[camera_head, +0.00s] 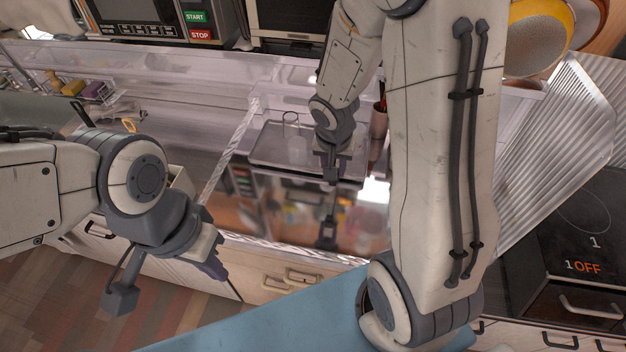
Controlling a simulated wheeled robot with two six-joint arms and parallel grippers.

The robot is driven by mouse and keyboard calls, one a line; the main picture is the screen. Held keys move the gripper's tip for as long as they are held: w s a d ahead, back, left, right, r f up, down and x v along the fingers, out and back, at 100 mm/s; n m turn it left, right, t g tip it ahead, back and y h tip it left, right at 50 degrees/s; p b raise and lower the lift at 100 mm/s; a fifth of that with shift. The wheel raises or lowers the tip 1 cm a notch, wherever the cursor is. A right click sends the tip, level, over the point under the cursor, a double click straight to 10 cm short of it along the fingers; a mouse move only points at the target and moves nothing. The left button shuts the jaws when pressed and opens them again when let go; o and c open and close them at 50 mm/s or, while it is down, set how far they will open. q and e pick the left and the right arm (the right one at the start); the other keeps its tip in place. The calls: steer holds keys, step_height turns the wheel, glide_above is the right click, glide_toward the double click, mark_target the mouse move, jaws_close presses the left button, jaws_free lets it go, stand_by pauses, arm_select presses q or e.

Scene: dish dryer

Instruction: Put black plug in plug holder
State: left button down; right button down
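My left gripper (213,268) hangs in front of the counter's front edge, at the lower left. Its fingers are dark, small and partly hidden by the wrist, so I cannot tell whether they are open or shut. My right gripper (332,174) points down over the glossy dark counter top, beside a clear tray (262,152). Its fingertips are too small to read, and no held thing is clear. I cannot make out the black plug or the plug holder for certain. My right arm covers much of the right middle.
A glass (291,128) stands on the tray. An appliance with START and STOP buttons (200,26) is at the back. A ribbed drainer (560,145) and yellow-rimmed dish (541,40) are at right. Small coloured things (75,86) lie at upper left. Drawers (290,280) are below the counter.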

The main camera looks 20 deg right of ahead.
steer(key=shift+w+a+f+b, duration=0.3)
steer(key=shift+w+a+f, duration=0.4)
steer(key=shift+f, duration=0.55)
steer(key=shift+w+a+f+b, duration=0.25)
steer(key=shift+w+a+f, duration=0.2)
steer(key=shift+w+f, duration=0.6)
steer(key=shift+w+a+f+b, duration=0.3)
steer(key=shift+w+a+f, duration=0.3)
steer(key=shift+f, duration=0.8)
steer(key=shift+f, duration=0.2)
steer(key=c, duration=0.6)
jaws_free()
